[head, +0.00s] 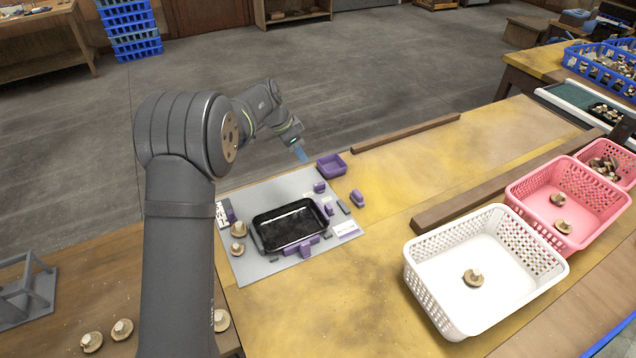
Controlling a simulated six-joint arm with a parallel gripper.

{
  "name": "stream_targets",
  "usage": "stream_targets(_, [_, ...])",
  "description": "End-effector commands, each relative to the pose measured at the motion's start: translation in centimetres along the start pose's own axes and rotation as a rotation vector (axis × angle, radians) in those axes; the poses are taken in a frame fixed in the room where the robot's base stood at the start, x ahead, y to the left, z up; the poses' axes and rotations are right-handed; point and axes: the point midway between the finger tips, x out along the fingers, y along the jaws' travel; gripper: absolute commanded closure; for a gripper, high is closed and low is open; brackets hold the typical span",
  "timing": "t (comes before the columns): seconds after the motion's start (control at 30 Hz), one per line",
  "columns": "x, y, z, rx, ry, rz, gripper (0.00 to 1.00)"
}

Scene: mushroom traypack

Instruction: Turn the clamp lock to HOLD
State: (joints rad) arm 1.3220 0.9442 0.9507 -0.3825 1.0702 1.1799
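A black tray (290,224) lies on a grey board (258,196) on the yellow table. Purple fixture parts sit around it: a block at its front edge (306,248), a small one at its right (328,209), one behind (319,187) and one farther right (357,198). I cannot tell which is the clamp lock, and no HOLD mark is readable. A white label (346,230) is at the board's right corner. My gripper (301,155) is above the far edge of the board, near a purple bin (331,166), apart from the fixture. Its bluish fingertips are too small to tell open or shut.
Mushrooms (238,229) sit on the board's left side. A white basket (485,270) with one mushroom and a pink basket (568,205) stand at the right. Wooden rails (500,195) cross the table. The table between board and white basket is mostly clear.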

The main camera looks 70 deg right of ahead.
Motion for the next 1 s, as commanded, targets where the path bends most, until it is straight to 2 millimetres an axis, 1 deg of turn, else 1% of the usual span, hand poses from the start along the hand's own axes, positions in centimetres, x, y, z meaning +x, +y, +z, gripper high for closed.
stream_targets(0.17, [1.4,-0.1,0.1,0.013,0.001,0.003,0.65])
stream_targets(0.27, [3.1,0.0,0.1,0.011,0.0,0.004,0.65])
stream_targets(0.7, [12.7,0.0,0.1,0.009,0.001,0.002,0.65])
stream_targets(0.83, [15.0,0.0,0.1,0.01,0.001,0.002,0.65])
stream_targets(1.0, [16.8,0.0,0.0,0.009,0.001,0.0,0.65])
